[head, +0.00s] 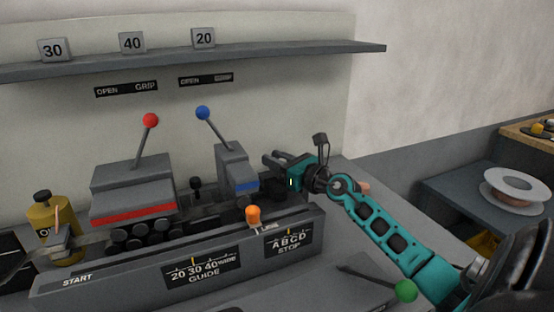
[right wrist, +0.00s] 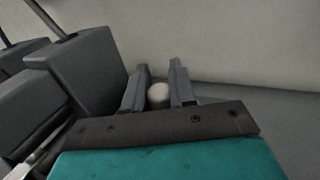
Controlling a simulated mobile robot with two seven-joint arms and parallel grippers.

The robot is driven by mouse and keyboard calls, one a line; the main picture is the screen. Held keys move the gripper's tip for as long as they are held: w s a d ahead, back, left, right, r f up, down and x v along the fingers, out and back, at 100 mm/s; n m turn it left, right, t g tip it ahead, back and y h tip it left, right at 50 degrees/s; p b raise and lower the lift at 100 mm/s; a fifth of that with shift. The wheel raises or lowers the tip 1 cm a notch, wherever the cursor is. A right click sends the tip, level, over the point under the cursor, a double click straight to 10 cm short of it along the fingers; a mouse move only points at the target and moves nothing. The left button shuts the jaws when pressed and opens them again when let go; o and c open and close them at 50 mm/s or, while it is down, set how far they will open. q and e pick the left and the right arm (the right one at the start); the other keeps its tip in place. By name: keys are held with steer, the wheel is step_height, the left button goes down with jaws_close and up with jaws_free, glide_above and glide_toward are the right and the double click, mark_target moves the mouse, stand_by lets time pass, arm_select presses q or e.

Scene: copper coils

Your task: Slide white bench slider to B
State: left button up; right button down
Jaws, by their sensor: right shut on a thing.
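In the head view my right gripper (head: 273,162) reaches in from the right, just right of the grey block with the blue stripe (head: 240,174). The white knob is hidden there.
An orange knob (head: 253,215) stands on the front rail. A red-ball lever (head: 150,121) and a blue-ball lever (head: 202,113) rise from the grey blocks. A green-ball lever (head: 405,290) is at the front right. A shelf (head: 280,54) runs above.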

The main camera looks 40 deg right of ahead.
steer(key=shift+w+a+r, duration=0.15)
steer(key=shift+a+r, duration=0.05)
steer(key=shift+a, duration=0.25)
steer(key=c, duration=1.2)
jaws_free()
steer(key=shift+d, duration=0.15)
arm_select(q)
steer(key=shift+w+a+r, duration=0.1)
steer(key=shift+w+a, duration=0.1)
steer(key=shift+a, duration=0.15)
arm_select(e)
steer(key=shift+o, duration=1.3)
steer(key=shift+f, duration=0.1)
steer(key=shift+s+f, duration=0.1)
steer(key=shift+s, duration=0.65)
arm_select(q)
step_height(320, 180, down, 2)
steer(key=shift+s+b, duration=0.15)
steer(key=shift+b, duration=0.8)
arm_select(e)
steer(key=s+d, duration=0.1)
steer(key=s, duration=1)
steer(key=shift+s, duration=0.25)
